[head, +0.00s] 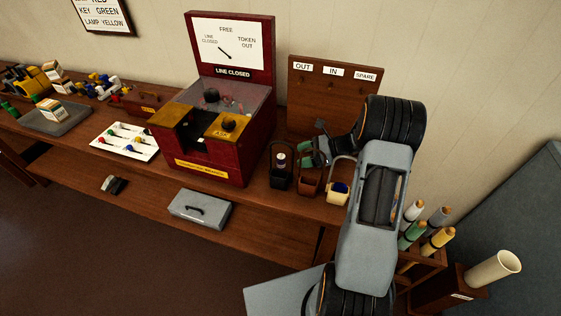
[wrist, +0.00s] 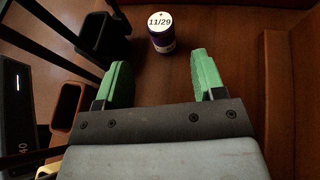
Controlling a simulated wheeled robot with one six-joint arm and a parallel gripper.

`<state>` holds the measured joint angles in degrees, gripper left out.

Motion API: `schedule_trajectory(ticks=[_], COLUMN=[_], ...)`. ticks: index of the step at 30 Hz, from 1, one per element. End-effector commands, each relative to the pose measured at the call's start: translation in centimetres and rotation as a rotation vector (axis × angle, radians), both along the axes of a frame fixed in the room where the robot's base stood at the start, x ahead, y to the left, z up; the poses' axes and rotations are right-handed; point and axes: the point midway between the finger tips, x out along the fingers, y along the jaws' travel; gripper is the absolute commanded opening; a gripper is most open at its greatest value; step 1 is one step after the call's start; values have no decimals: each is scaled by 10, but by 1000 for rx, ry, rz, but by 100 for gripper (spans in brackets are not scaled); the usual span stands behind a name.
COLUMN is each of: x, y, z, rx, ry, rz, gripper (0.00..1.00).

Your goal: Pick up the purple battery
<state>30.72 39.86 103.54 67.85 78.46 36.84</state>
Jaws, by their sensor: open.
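The purple battery (wrist: 163,36) stands upright on the wooden bench in the wrist view. Its white top reads 11/29, and it is beyond my fingertips, between them across the picture. In the head view, the battery (head: 281,160) shows just behind the black holder, which hides its lower part. My gripper (wrist: 160,58) is open and empty, with green fingers spread wider than the battery. In the head view, my gripper (head: 310,150) is to the right of the battery, low over the bench and apart from it.
The black holder (wrist: 102,36) stands close to the battery's left in the wrist view, with the brown holder (wrist: 69,106) nearer. A yellow holder (head: 337,197) stands farther right in the head view. The wooden backboard (head: 310,100) rises behind. The red cabinet (head: 257,140) stands left.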

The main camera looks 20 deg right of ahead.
Motion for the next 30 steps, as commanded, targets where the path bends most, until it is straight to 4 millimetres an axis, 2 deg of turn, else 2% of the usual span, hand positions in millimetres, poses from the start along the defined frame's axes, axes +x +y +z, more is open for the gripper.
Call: schedule_trajectory(ticks=[3, 12, 21, 30], x=[5, 12, 25, 29], y=[16, 32, 65, 73], z=[-6, -13, -26, -31], rx=[0, -2, -2, -3], ry=[1, 0, 0, -2], rz=[2, 3, 4, 2], gripper=[63, 63, 63, 63])
